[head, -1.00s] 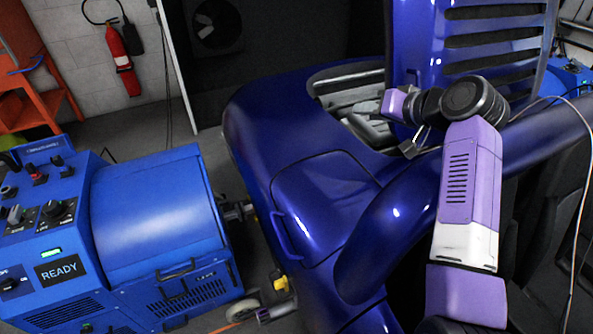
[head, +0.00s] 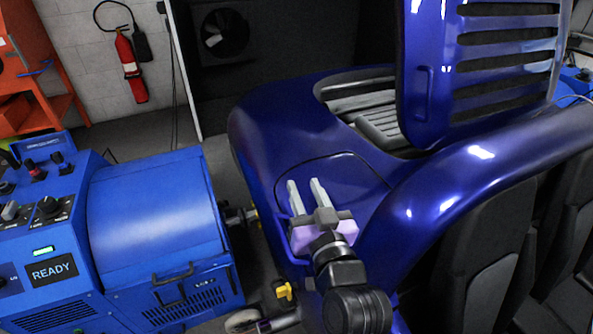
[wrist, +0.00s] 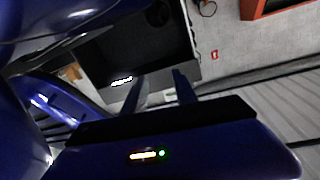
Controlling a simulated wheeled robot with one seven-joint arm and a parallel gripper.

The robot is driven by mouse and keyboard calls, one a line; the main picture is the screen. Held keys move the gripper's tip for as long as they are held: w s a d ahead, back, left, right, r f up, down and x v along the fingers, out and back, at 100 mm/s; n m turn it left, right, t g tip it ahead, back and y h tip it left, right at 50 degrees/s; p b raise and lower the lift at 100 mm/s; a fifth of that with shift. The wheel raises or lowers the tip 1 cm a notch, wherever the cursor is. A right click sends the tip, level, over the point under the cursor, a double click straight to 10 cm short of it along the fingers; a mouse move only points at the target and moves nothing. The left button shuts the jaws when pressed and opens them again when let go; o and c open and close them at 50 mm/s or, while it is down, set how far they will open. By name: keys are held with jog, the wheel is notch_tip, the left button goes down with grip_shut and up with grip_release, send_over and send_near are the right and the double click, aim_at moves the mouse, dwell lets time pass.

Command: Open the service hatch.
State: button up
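The service hatch (head: 335,175) looks like the dark blue outlined panel on the vehicle's rear corner and appears closed, flush with the body. My gripper (head: 304,184) is in front of the panel in the head view, its two pale fingers apart with nothing seen between them. The gripper and wrist cover the panel's lower left part, and its handle cannot be made out clearly. In the wrist view the two fingers of my gripper (wrist: 160,82) are also apart, dark against the background. I cannot tell whether they touch the panel.
A large slatted engine lid (head: 430,85) stands raised above the open engine bay (head: 375,105). A blue dynamometer (head: 150,215) reading READY stands close on the left. A curved fender (head: 470,170) and seats (head: 480,230) are at right. A fire extinguisher (head: 130,65) hangs on the back wall.

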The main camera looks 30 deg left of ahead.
jog(key=x, duration=0.7)
grip_shut()
dwell(1.3)
grip_release()
jog(key=v, duration=0.8)
